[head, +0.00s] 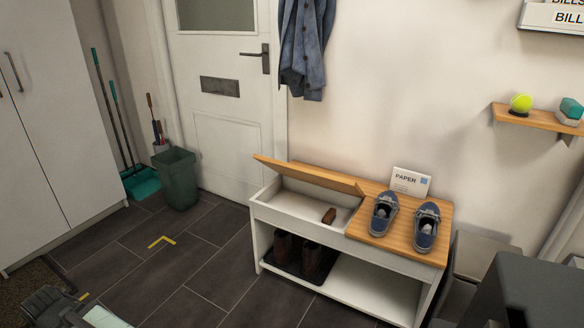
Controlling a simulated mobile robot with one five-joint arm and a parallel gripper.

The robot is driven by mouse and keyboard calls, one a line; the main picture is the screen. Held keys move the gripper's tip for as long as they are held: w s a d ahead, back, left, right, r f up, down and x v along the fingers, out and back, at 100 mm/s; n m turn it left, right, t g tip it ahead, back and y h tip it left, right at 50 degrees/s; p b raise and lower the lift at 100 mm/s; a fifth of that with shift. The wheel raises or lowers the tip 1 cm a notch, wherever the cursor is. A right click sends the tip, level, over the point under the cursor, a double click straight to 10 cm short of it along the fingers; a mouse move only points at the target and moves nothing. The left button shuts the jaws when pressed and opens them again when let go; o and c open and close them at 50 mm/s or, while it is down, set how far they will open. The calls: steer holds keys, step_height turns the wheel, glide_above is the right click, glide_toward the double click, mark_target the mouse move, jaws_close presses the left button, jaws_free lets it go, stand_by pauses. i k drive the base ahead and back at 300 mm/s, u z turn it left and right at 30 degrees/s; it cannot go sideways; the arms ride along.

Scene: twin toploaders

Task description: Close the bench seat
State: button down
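The bench seat is a low white shoe bench (385,258) with a wooden top, standing against the wall. Its left part is a hinged wooden lid (310,174), which is raised at a slant. Below the lid is a shallow white compartment (298,204) with a small brown brush-like thing (329,216) lying at its right end. The right part of the top is flat and bears a pair of blue shoes (384,213) and a card marked PAPER (409,183). I cannot make out my gripper's fingers in the head view.
Dark boots (300,257) stand on a tray under the bench. A green bin (176,180) and broom (141,181) stand near the door. Grey blocky things fill the lower right corner; a dark unclear part (45,306) shows at lower left. The tiled floor (180,285) before the bench is clear.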

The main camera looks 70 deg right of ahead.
mark_target(337, 184)
steer(key=u, duration=0.15)
steer(key=k, duration=1.45)
steer(key=z, duration=0.9)
steer(key=i, duration=0.85)
steer(key=u, duration=0.05)
